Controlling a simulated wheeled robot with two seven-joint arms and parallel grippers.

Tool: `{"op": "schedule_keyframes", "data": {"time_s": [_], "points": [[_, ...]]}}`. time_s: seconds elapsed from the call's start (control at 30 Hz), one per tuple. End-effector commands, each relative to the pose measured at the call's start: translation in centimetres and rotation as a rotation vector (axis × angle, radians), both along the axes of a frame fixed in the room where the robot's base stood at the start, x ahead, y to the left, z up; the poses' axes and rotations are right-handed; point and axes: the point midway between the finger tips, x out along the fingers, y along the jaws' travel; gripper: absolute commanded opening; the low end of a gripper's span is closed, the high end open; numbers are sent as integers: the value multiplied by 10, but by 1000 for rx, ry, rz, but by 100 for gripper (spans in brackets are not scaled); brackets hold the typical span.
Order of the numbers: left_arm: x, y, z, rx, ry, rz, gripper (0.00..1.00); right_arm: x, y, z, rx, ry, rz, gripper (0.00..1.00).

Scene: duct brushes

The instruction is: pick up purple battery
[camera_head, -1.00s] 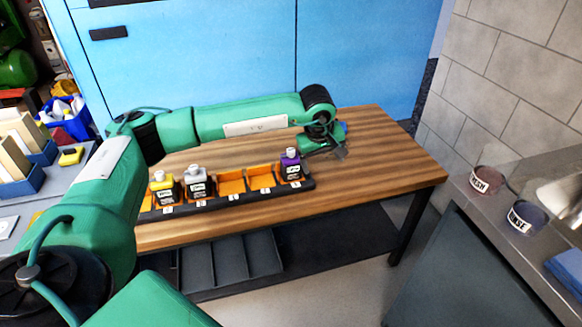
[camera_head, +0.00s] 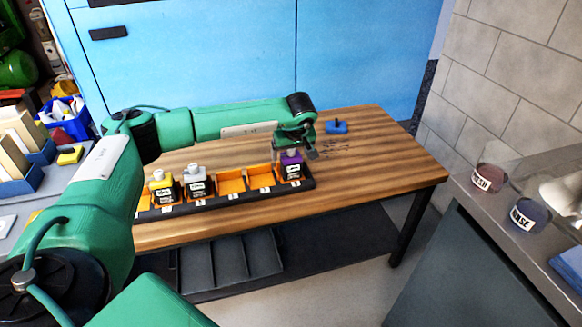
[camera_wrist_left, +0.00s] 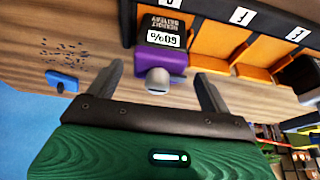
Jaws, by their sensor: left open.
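The purple battery (camera_head: 292,170) stands in the right-end slot of the battery rack (camera_head: 250,196) on the wooden table. My right gripper is not in view.
A blue brush (camera_head: 336,127) and dark specks (camera_head: 335,148) lie behind right. The table's right end is clear.

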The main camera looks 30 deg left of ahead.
Motion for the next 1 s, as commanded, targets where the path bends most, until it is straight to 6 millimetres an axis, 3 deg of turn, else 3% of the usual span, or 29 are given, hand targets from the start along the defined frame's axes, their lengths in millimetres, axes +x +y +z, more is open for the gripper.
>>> {"op": "schedule_keyframes", "data": {"time_s": [0.2, 0.57, 0.87, 1.0], "points": [[8, 7, -34, -1, 2, 2, 82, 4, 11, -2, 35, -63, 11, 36], [11, 10, -41, -1, 0, 1, 80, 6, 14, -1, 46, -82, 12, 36], [10, 10, -40, -1, 0, 1, 22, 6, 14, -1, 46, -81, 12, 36], [11, 10, -39, -2, 0, 1, 22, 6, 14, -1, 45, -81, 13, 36]]}}
